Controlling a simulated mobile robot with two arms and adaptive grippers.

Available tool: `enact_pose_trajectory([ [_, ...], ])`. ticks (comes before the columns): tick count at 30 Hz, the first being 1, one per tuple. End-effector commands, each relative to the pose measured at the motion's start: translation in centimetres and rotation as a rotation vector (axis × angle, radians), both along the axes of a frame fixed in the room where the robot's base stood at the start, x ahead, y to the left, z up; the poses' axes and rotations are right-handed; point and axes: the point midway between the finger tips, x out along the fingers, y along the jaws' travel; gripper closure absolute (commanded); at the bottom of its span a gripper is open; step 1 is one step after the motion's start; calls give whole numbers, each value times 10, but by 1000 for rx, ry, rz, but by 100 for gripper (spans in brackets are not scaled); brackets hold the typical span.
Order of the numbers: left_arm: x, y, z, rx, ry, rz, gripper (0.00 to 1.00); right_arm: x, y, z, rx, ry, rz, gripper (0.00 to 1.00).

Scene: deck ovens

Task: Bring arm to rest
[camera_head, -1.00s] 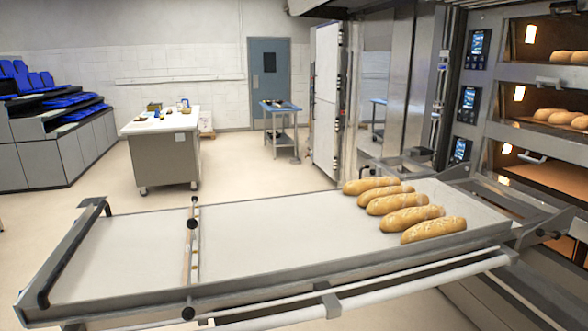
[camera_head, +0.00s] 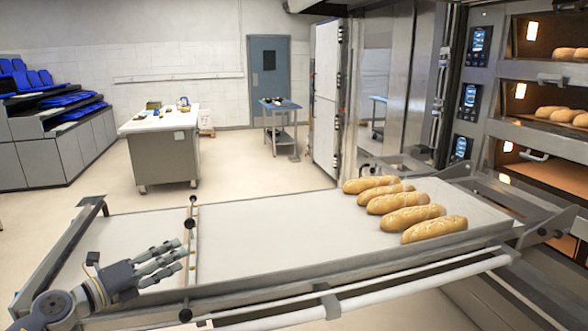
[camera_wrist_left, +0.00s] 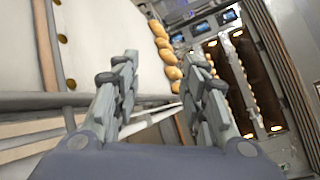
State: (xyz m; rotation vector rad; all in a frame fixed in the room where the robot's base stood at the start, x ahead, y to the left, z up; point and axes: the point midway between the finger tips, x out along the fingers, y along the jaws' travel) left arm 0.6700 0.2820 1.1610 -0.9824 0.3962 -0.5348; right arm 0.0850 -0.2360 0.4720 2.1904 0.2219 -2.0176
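My left gripper (camera_head: 160,262) comes in from the lower left of the head view, over the near left part of the loader's flat bed. In the left wrist view its fingers (camera_wrist_left: 160,85) stand wide apart with nothing between them that they hold. The long loader bed (camera_head: 275,230) runs from the left to the ovens. Several golden loaves (camera_head: 405,218) lie on its right end, and they also show in the left wrist view (camera_wrist_left: 165,50). My right gripper is in neither view.
Stacked deck ovens (camera_head: 500,120) stand at the right, with loaves inside the upper decks. A crossbar with black knobs (camera_head: 192,225) spans the bed near my left gripper. A white-topped table (camera_head: 163,125), a small blue cart (camera_head: 280,105) and open floor lie behind.

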Motion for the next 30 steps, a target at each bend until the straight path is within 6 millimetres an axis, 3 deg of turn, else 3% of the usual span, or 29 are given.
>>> enact_pose_trajectory([
  [1, -5, -18, -4, -116, 1, 29, 60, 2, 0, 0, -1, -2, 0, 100],
  [5, -16, -37, -8, -415, 29, 164, 60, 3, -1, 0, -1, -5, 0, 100],
  [8, -30, -37, -23, -633, 94, 300, 60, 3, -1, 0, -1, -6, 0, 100],
  [14, -77, -21, -88, -1011, 317, 638, 60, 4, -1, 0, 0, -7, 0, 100],
  [17, -115, -16, -131, -1158, 469, 828, 60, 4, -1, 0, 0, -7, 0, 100],
  [22, -201, -23, -203, -1326, 768, 1154, 60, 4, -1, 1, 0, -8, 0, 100],
  [27, -280, -41, -242, -1385, 1015, 1390, 60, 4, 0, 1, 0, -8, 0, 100],
  [30, -318, -52, -253, -1395, 1130, 1489, 60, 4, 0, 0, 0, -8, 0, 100],
])
